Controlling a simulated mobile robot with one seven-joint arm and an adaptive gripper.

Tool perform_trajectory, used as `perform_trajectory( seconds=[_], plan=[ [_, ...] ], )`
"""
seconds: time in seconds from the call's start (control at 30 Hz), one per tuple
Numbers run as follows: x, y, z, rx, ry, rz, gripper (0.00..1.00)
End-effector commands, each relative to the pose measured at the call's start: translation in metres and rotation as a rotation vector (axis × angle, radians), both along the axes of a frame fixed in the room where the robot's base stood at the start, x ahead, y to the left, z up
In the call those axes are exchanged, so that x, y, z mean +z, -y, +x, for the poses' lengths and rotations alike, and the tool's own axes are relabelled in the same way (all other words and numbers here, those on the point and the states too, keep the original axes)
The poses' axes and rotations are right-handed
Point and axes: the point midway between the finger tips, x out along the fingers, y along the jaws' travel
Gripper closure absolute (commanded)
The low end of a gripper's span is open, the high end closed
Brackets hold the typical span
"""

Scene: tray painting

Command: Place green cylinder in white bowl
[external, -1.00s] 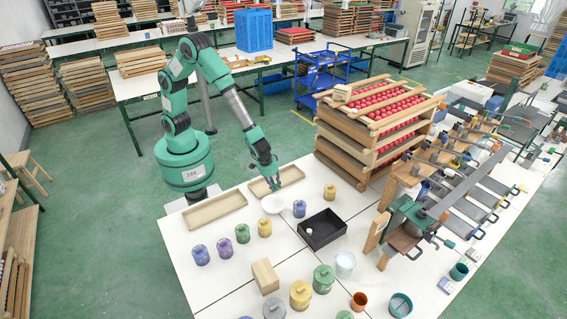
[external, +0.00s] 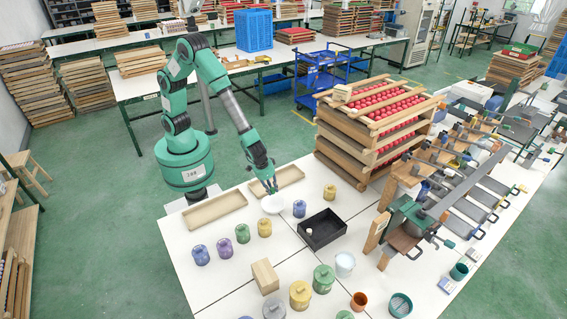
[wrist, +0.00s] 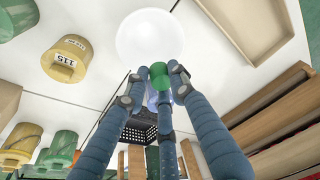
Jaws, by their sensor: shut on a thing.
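The white bowl (external: 272,204) stands on the white table in front of my arm, and it shows at the top of the wrist view (wrist: 150,38). My gripper (external: 270,188) is just behind and above the bowl in the external view. In the wrist view its blue fingers (wrist: 158,82) are closed around a small green cylinder (wrist: 158,72). The cylinder's top shows between the fingertips, close to the bowl's rim in the picture. I cannot tell its exact height over the bowl. In the external view the cylinder is too small to make out.
Wooden trays (external: 216,209) lie behind the bowl. A blue jar (external: 299,208) and a black crate (external: 322,229) stand to its right, and a yellow jar (external: 264,228) stands in front. Stacked wooden trays with red items (external: 375,125) rise at the right.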

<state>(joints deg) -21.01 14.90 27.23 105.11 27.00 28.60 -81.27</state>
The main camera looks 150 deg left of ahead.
Motion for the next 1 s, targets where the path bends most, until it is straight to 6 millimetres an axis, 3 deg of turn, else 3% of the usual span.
perform_trajectory(
  seconds=[1.0],
  plan=[
    [-0.089, 0.0, -0.001, 0.0, -0.002, -0.001, 0.91]
  ],
)
